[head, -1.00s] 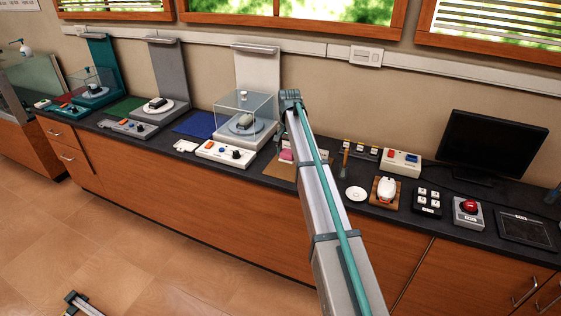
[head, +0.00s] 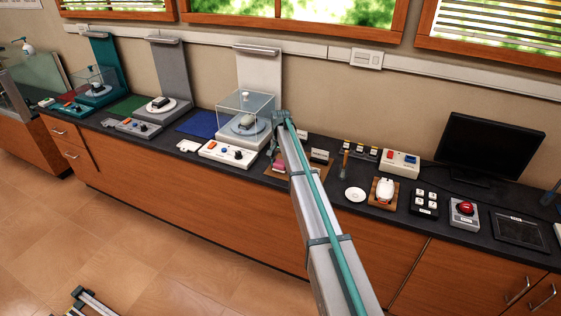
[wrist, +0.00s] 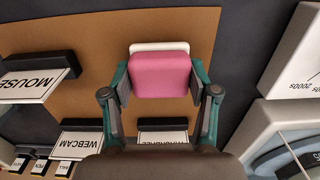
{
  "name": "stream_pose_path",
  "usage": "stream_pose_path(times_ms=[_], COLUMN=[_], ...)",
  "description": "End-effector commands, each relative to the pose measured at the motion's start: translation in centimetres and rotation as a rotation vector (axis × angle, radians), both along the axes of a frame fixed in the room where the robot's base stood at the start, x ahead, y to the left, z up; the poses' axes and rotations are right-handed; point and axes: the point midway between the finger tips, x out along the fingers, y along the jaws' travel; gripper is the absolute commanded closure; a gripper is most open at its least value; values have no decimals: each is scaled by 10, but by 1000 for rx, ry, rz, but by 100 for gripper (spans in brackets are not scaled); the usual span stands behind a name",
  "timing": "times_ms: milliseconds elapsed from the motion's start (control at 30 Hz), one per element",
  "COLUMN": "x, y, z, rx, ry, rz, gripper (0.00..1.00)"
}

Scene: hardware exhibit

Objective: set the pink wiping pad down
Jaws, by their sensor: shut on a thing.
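The pink wiping pad (wrist: 160,75) has a white part at its far edge and is between the two fingers of my gripper (wrist: 160,90) in the wrist view. The fingers press on its left and right sides. The pad is over the brown board (wrist: 70,40); I cannot tell whether it touches the board. In the head view the pink pad (head: 279,167) shows just left of my arm, over the brown board at the counter's front. My gripper is mostly hidden by the arm there.
Label cards reading MOUSE (wrist: 28,86) and WEBCAM (wrist: 80,145) stand on or near the board. A white dish (head: 355,194) lies to the right.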

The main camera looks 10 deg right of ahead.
Motion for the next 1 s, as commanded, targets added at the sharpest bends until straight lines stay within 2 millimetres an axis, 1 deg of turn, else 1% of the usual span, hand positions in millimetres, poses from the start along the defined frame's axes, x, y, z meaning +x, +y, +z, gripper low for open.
stream_pose_path(times_ms=[367, 400, 533, 867, 1000], x=[0, 0, 0, 0, 0], y=[0, 0, 0, 0, 0], z=[-5, -4, -4, -3, 3], rx=[0, -1, -1, -1, 0], ry=[0, -1, -1, -1, -2], rz=[0, 0, 0, 0, 0], gripper=[73, 38, 16, 16, 16])
